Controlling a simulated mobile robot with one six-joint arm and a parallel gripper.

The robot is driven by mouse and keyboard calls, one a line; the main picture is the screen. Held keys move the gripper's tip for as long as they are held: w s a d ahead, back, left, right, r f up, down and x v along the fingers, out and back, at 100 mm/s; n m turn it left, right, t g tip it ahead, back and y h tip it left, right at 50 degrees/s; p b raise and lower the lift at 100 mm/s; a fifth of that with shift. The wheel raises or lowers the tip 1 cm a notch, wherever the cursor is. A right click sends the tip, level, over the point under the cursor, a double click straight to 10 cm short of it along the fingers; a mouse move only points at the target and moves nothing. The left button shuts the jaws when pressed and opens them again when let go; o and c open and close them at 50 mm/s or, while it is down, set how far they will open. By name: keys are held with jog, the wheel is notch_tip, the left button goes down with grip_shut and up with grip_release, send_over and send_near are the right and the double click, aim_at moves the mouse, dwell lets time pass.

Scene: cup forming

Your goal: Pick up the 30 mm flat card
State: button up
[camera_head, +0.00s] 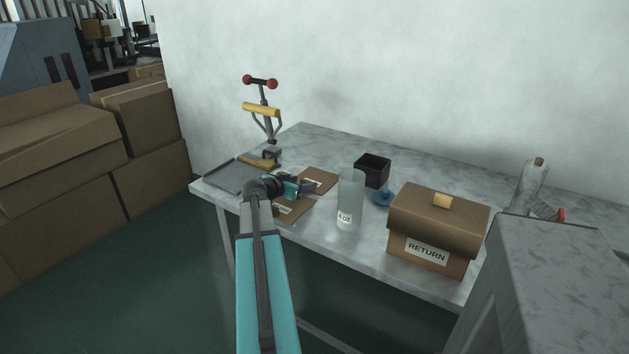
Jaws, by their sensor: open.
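Two flat brown cards lie on the grey marbled table (420,170). The far card (321,175) is partly behind my gripper, and the near card (298,211) is partly under my arm's end. A pale label shows on the near card, but its print is too small to read, so I cannot tell which card is the 30 mm one. My gripper (312,187) is open and points right, over or beside the near edge of the far card. Its height above the card is hard to judge. Nothing shows between its fingers.
A frosted cylinder (350,195) stands right of the cards, with a black open box (373,170) and a blue object (381,198) beyond. A brown RETURN box (436,225) is farther right. A grey tray (225,175) and a lever press (267,125) stand at left.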

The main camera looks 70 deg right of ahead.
jog(key=shift+s+d+f, duration=0.15)
jog(key=shift+d+f, duration=0.05)
jog(key=shift+d, duration=0.2)
jog(key=c, duration=1.1)
jog(key=shift+r, duration=0.15)
jog(key=shift+c, duration=0.2)
notch_tip(320, 180, up, 10)
jog(key=shift+b, duration=0.3)
dwell(0.4)
